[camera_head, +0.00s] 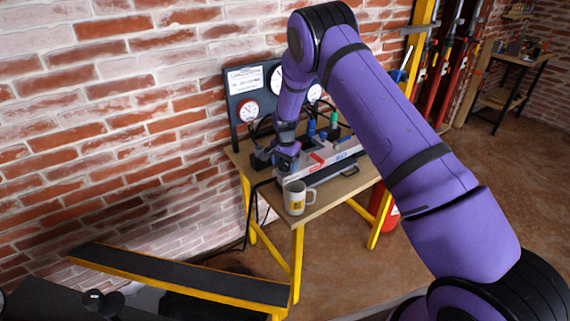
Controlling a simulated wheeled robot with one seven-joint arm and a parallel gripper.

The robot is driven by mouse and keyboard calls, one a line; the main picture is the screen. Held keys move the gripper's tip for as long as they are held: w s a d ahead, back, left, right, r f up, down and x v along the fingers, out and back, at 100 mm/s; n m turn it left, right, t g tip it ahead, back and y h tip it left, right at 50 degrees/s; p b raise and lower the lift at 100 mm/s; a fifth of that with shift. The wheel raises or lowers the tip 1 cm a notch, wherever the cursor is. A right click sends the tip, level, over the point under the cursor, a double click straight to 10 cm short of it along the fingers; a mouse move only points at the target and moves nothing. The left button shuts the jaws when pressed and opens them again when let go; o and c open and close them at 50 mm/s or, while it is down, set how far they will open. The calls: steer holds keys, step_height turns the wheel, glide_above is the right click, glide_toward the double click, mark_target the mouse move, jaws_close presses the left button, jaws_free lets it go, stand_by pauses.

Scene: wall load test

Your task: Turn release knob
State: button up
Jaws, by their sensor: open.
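My gripper (286,160) is at the left end of a grey hydraulic test unit (330,166) on a wooden table. It points down at the unit, and my purple arm reaches over it from the right. The gripper is small and dark here, and its fingertips are hard to make out. The release knob cannot be picked out; it may be hidden by the gripper. A red part (317,158) shows on top of the unit, just right of the gripper. I cannot tell whether the gripper touches anything.
The wooden table (326,196) has yellow legs. A brick wall stands behind.

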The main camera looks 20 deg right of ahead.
steer(key=c, duration=0.9)
steer(key=shift+n, duration=0.4)
steer(key=n, duration=0.8)
steer(key=shift+n, duration=0.3)
steer(key=n, duration=0.8)
steer(key=shift+n, duration=0.4)
